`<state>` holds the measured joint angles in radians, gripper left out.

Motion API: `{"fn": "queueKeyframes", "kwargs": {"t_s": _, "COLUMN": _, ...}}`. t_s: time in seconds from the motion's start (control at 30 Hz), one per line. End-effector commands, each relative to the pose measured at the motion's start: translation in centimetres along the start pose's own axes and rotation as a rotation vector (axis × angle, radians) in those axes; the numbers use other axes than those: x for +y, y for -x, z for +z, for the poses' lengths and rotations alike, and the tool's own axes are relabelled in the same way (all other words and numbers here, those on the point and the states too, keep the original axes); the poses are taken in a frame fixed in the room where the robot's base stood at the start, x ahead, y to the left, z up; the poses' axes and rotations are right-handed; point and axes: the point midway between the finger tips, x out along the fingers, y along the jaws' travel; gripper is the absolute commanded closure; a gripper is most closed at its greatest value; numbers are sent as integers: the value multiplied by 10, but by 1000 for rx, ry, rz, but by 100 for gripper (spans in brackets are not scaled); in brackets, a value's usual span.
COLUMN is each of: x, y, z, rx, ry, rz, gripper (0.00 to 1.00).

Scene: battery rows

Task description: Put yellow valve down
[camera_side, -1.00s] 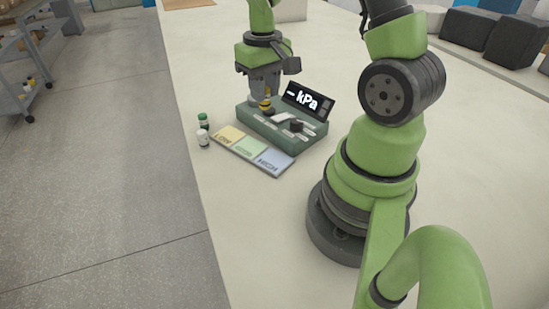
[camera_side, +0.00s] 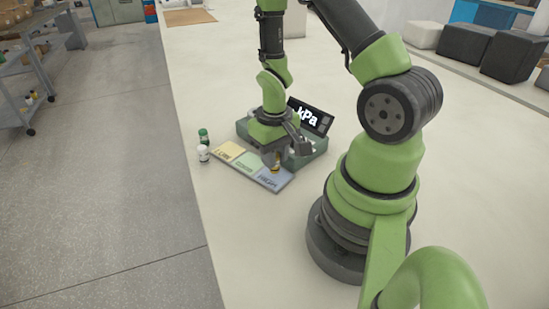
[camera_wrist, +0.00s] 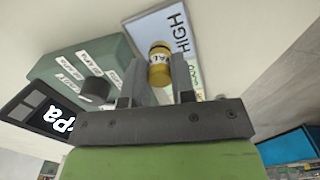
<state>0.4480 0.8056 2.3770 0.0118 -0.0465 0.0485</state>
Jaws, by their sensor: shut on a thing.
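The yellow valve (camera_wrist: 160,64) has a white printed label and a dark band. It sits between the two fingers of my gripper (camera_wrist: 157,78), which is shut on it. In the side view my gripper (camera_side: 273,156) points down over the front end of the three-part board, and the valve (camera_side: 275,169) shows below the fingers at the blue HIGH section (camera_side: 268,181). I cannot tell whether the valve touches the board. The board also has a yellow LOW section (camera_side: 229,151) and a green middle section (camera_side: 245,161). The HIGH section (camera_wrist: 166,28) lies behind the valve in the wrist view.
A green box (camera_side: 318,152) with a kPa display (camera_side: 310,116) stands just behind the board, partly hidden by my gripper. It carries labels and a dark knob (camera_wrist: 97,87). A green-capped bottle (camera_side: 203,136) and a white bottle (camera_side: 203,154) stand left of the board.

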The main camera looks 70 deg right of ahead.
Motion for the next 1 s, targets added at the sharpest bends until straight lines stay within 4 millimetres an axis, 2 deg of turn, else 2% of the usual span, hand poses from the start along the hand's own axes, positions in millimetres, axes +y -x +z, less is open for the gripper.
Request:
{"fn": "queueKeyframes", "kwargs": {"t_s": 0.1, "x": 0, "y": -10, "z": 1, "rx": -2, "ry": -1, "rz": 0, "gripper": 100}}
{"fn": "queueKeyframes", "kwargs": {"t_s": 0.5, "x": 0, "y": -15, "z": 0, "rx": 0, "ry": 0, "rz": 0, "gripper": 100}}
{"fn": "queueKeyframes", "kwargs": {"t_s": 0.53, "x": 0, "y": -14, "z": 0, "rx": 1, "ry": 0, "rz": 0, "gripper": 69}}
{"fn": "queueKeyframes", "kwargs": {"t_s": 0.6, "x": 0, "y": -14, "z": 0, "rx": 1, "ry": 0, "rz": 0, "gripper": 53}}
{"fn": "queueKeyframes", "kwargs": {"t_s": 0.63, "x": 0, "y": -14, "z": 0, "rx": 1, "ry": 0, "rz": 0, "gripper": 51}}
{"fn": "queueKeyframes", "kwargs": {"t_s": 1.0, "x": 0, "y": -8, "z": 0, "rx": 2, "ry": 0, "rz": 0, "gripper": 51}}
